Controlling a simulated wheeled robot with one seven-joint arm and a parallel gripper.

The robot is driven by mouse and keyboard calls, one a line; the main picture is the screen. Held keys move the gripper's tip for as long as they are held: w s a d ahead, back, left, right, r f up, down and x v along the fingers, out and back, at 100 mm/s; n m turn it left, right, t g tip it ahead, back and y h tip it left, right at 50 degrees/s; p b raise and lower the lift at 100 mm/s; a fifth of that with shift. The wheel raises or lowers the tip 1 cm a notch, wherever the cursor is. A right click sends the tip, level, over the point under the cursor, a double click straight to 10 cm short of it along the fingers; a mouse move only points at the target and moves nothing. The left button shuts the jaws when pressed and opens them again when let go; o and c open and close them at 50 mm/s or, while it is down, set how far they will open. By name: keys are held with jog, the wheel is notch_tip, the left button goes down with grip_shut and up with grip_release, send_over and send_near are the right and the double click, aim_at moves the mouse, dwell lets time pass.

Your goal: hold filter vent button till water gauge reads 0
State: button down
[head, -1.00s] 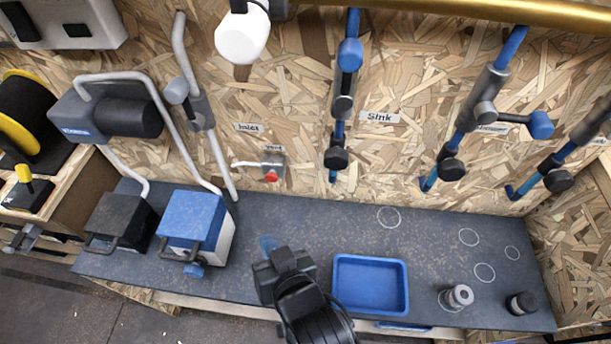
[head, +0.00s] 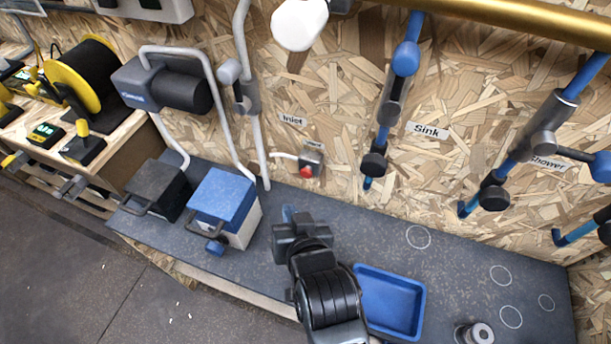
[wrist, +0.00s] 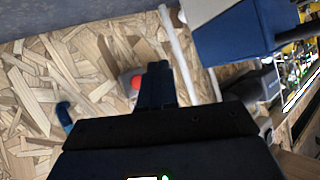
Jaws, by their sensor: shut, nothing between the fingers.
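The vent button is a red button (head: 306,171) on a small grey box on the chipboard wall, below a small label that reads "Vent" in the earlier view. My gripper (head: 289,213) is shut and empty, below and slightly left of the button in the head view. It appears apart from the button. In the wrist view the closed fingers (wrist: 157,82) point toward the wall just right of the red button. I cannot make out a water gauge reading.
A blue-lidded box (head: 223,197) and a dark box (head: 157,190) stand left of my gripper. A blue tray (head: 391,300) lies right of my arm. Blue pipes with valves (head: 374,163) run down the wall. A grey pipe (head: 253,150) stands left of the button.

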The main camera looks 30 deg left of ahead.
aim_at(306, 173)
jog(key=shift+w+a+b, duration=0.25)
jog(key=shift+w+b, duration=0.1)
jog(key=shift+w, duration=0.6)
jog(key=shift+w+a+b, duration=0.2)
jog(key=shift+w+b, duration=0.15)
jog(key=shift+w, duration=0.65)
jog(key=shift+w+a+b, duration=0.25)
jog(key=shift+w+b, duration=0.1)
jog(key=shift+w, duration=0.6)
jog(key=shift+w+a, duration=0.1)
jog(key=shift+w, duration=0.25)
jog(key=shift+w+a, duration=0.1)
jog(key=shift+w, duration=0.45)
dwell(0.4)
jog(key=shift+s, duration=0.2)
dwell(3.2)
jog(key=shift+s+d+p, duration=0.2)
jog(key=shift+s+p, duration=0.15)
jog(key=shift+s, duration=0.4)
